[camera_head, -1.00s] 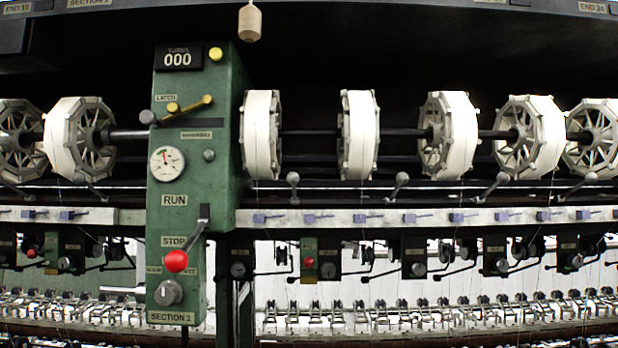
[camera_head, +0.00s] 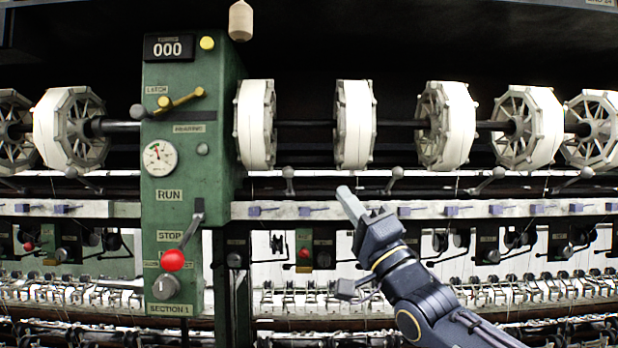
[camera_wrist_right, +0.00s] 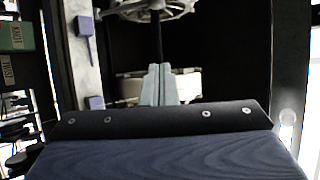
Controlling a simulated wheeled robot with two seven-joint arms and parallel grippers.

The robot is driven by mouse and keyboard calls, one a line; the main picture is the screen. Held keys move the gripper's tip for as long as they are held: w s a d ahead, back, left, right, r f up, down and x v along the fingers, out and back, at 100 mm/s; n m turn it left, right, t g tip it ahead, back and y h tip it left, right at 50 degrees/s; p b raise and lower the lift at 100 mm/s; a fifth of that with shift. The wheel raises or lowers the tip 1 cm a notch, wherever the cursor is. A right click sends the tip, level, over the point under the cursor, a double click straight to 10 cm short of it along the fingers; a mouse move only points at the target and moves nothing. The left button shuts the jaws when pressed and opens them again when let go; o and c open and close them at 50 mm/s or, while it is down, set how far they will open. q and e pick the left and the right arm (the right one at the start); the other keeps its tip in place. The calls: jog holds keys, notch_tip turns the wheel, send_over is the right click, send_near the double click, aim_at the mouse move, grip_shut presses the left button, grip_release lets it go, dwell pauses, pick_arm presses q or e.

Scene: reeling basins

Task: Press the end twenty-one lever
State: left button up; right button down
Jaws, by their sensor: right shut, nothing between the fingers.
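Several levers with grey ball knobs stand in a row under the white reels. One (camera_head: 289,172) is left of my right gripper, one (camera_head: 397,172) is just right of it, and others (camera_head: 498,173) (camera_head: 586,173) are farther right. I cannot read which is end twenty-one. My right gripper (camera_head: 348,198) is shut and empty, its fingers pointing up and left before the pale rail, between the first two of these levers. Its closed fingers (camera_wrist_right: 158,84) also show in the right wrist view, with a reel (camera_wrist_right: 150,8) beyond. My left gripper is not in view.
A green control box (camera_head: 190,190) with a red-knobbed lever (camera_head: 172,260) stands left of my right arm. A pale rail (camera_head: 270,211) with small blue-grey clips runs across. A wooden handle (camera_head: 240,20) hangs at the top. Small fittings and thread guides fill the lower machine.

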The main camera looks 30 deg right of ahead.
aim_at(289, 181)
jog(key=w+a+r+p, duration=0.4)
jog(key=w+p, duration=0.1)
jog(key=w, duration=0.2)
jog(key=shift+r, duration=0.3)
dwell(0.4)
